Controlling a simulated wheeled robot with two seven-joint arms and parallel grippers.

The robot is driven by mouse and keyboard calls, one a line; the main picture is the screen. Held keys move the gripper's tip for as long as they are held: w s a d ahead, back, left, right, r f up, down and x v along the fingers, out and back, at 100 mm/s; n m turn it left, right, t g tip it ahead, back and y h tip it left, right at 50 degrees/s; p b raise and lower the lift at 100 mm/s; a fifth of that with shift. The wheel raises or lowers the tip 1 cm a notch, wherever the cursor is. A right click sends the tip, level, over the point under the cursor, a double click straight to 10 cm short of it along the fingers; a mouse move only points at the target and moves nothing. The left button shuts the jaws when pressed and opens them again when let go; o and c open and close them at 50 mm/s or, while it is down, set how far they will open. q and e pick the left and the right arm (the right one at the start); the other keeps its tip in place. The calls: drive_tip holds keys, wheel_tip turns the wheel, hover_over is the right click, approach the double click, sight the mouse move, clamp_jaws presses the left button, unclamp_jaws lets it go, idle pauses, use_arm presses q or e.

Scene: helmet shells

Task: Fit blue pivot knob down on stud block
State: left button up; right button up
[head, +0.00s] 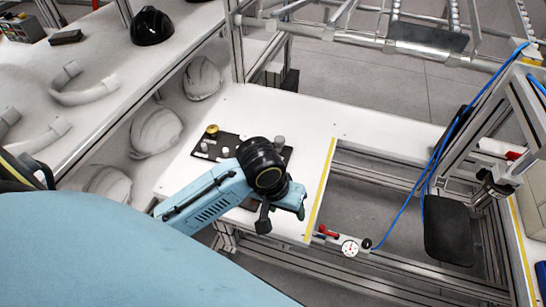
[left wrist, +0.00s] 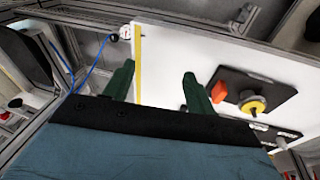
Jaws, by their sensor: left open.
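No blue pivot knob can be picked out in either view; my left arm may cover it in the head view. I cannot tell which part is the stud block. A black board (head: 238,141) with a yellow knob (head: 211,130), a grey cylinder (head: 279,141) and small pale pegs lies on the white table, partly behind my arm. My left gripper (head: 293,211) is over the table's right part, its fingers mostly hidden. In the left wrist view its green fingers (left wrist: 158,72) are apart and empty. A dark plate (left wrist: 273,92) with orange and yellow parts lies to their right.
A yellow stripe (head: 320,187) marks the table's right edge, with an open metal frame beyond. A dial gauge (head: 349,248) and blue hose (head: 408,205) are there. White helmet shells (head: 156,131) sit under the left shelf; a black helmet (head: 151,27) stands on it.

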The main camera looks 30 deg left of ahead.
use_arm(q)
drive_tip(key=w+a+r+n+g+y, duration=0.2)
drive_tip(key=w+a+r+n, duration=0.95)
drive_tip(key=w, duration=0.25)
drive_tip(key=shift+m, duration=0.45)
drive_tip(key=f, duration=0.4)
drive_tip(key=f+b, duration=0.1)
drive_tip(key=f, duration=0.3)
drive_tip(key=shift+a, duration=0.2)
drive_tip(key=f, duration=0.5)
drive_tip(key=shift+a+b, duration=0.2)
drive_tip(key=shift+b, duration=0.2)
drive_tip(key=c, duration=1.1)
